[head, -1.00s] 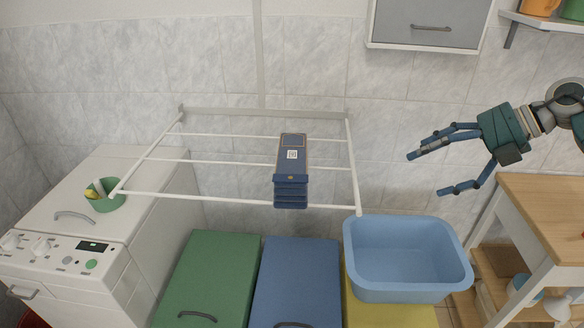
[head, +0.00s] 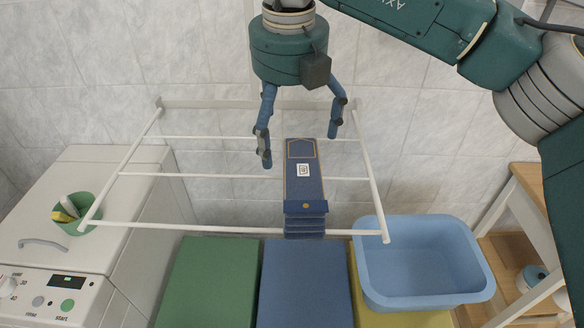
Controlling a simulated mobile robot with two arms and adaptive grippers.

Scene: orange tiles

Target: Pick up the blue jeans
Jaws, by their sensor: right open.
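The blue jeans (head: 304,178) lie folded over the bars of a white wall-mounted drying rack (head: 128,174), with a white tag on top and the stacked folds facing me. My right gripper (head: 300,150) is open and empty. It points down over the back part of the rack, its fingers on either side of the far end of the jeans in the picture. I cannot tell its exact height above them. My left gripper is not in view.
A blue basin (head: 425,301) stands on a yellow lid at right. Green (head: 210,280) and blue (head: 303,285) lidded bins stand below the rack.

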